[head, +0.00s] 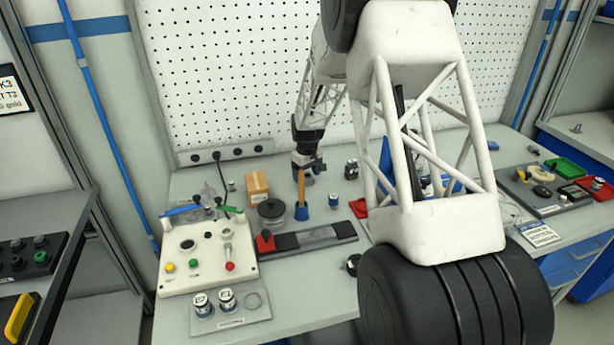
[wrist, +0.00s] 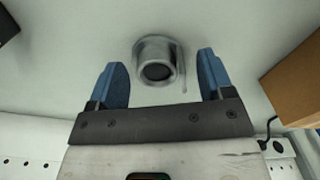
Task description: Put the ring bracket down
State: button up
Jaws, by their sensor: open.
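The ring bracket (wrist: 157,72) is a grey metal ring with a dark opening and a thin part along its right side. In the wrist view it stands on the pale bench top, ahead of and between my blue fingertips. My gripper (wrist: 161,68) is open, with a clear gap on each side of the bracket. In the head view my gripper (head: 304,168) is low over the back of the bench. There the bracket is mostly hidden behind the gripper and a wooden-handled tool, so I cannot make it out clearly.
A cardboard box (head: 257,187) stands left of my gripper; it also shows in the wrist view (wrist: 297,82). A control panel (head: 208,250) is at front left. The pegboard (head: 230,75) rises behind.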

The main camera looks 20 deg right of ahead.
aim_at(307, 177)
notch_tip(307, 177, up, 11)
jog(key=shift+r, duration=0.2)
dwell(0.4)
dwell(0.5)
jog(key=s+a+r+m, duration=0.1)
jog(key=s+a+r, duration=0.1)
jog(key=s+r, duration=0.5)
jog(key=s+a+r+m+t, duration=0.1)
jog(key=s+r, duration=0.2)
jog(key=s, duration=0.8)
jog(key=s+a+r+m, duration=0.15)
jog(key=s+r, duration=0.25)
jog(key=s, duration=0.5)
jog(key=s+a+f, duration=0.1)
jog(key=s, duration=1.2)
jog(key=s+a+m+t, duration=0.1)
jog(key=s+a, duration=0.1)
jog(key=s, duration=1.1)
jog(key=shift+s+f+t, duration=0.3)
jog(key=shift+f, duration=0.05)
